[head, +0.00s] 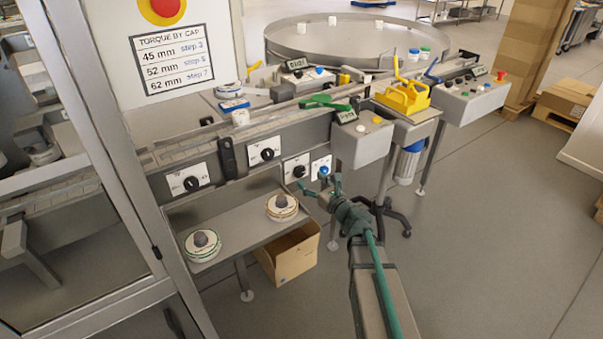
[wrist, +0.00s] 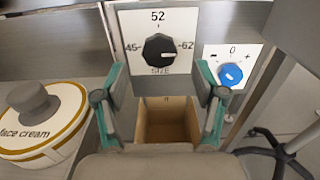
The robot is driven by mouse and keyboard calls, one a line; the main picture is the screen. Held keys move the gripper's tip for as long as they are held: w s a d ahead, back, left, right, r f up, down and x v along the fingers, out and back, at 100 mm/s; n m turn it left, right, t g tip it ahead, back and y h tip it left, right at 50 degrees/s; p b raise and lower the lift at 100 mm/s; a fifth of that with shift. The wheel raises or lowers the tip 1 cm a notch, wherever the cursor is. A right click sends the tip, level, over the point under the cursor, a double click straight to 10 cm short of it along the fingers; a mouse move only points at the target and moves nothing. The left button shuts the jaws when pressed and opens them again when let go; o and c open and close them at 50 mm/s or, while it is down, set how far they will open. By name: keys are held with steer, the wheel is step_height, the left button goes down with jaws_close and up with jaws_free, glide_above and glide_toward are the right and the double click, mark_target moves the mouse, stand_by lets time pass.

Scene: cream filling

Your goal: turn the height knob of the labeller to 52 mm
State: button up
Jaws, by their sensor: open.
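In the head view this knob (head: 297,171) is on the grey machine's front, left of the blue knob. My gripper (head: 320,186) is open and empty in front of these two plates. In the wrist view its green fingers (wrist: 160,72) are spread either side of the black knob, apparently short of it.
A blue knob (wrist: 230,75) marked minus, 0, plus is close at right. A face cream jar (wrist: 40,120) stands at left on the shelf. A cardboard box (head: 290,254) is below. Other black knobs (head: 191,183) are further left. Open floor lies at right.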

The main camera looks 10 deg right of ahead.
mark_target(301, 172)
steer(key=x, duration=0.5)
steer(key=shift+w+a, duration=0.25)
steer(key=shift+w, duration=0.1)
steer(key=c, duration=1.1)
steer(key=shift+f, duration=0.1)
